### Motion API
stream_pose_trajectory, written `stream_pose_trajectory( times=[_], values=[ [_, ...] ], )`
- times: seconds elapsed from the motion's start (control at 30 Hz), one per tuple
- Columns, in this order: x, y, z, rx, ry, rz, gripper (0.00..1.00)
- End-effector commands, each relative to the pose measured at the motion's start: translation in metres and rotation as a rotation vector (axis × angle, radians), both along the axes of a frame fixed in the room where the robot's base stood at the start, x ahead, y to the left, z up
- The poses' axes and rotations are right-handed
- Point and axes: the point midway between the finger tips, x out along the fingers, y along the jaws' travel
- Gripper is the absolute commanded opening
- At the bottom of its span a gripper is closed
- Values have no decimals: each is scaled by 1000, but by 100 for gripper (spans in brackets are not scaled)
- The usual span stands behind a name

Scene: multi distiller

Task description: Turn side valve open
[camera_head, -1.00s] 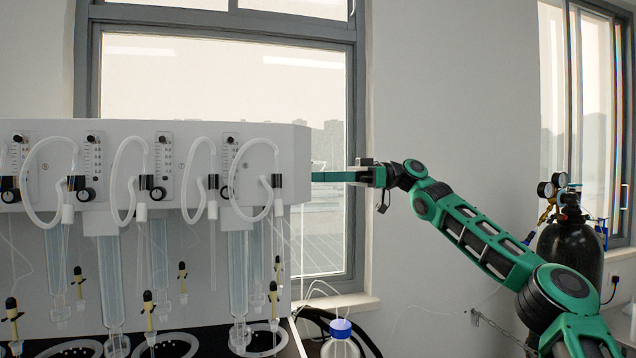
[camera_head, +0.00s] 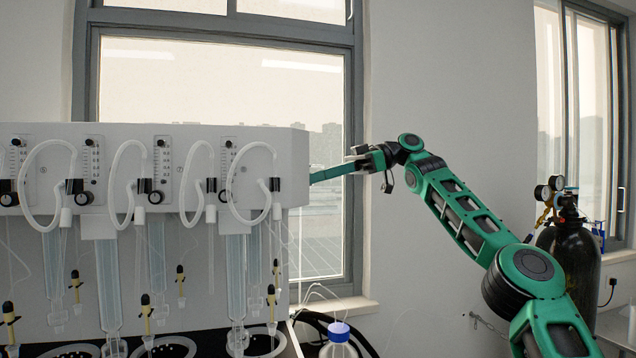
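The white multi distiller (camera_head: 292,165) fills the left half of the head view. Its front has flow meters, black knobs and looped white tubes. The side valve is not visible; the right side of the housing faces away from the camera. My gripper (camera_head: 322,174) reaches in from the right, with its green fingers pointing left at the right edge of the housing. The fingertips end at or just behind that edge, and I cannot tell whether they touch anything. The fingers appear as one overlapping bar, so the gap between them is hidden.
A window (camera_head: 230,85) stands behind the distiller. A blue-capped bottle (camera_head: 340,335) is below my gripper, with black hoses (camera_head: 318,322) beside it. A dark gas cylinder (camera_head: 572,255) with gauges stands at the right. The wall space above my arm is clear.

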Motion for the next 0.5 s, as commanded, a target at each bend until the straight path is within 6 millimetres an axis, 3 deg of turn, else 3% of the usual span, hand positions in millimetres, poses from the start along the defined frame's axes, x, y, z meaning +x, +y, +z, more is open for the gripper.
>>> stream_pose_trajectory(
  times=[0.13, 0.23, 0.5],
  values=[
    [5, -3, 2, 13, 2, -17, 0],
    [5, -3, 2, 12, 2, -16, 22],
    [2, -2, 2, 8, 0, -9, 22]
  ],
)
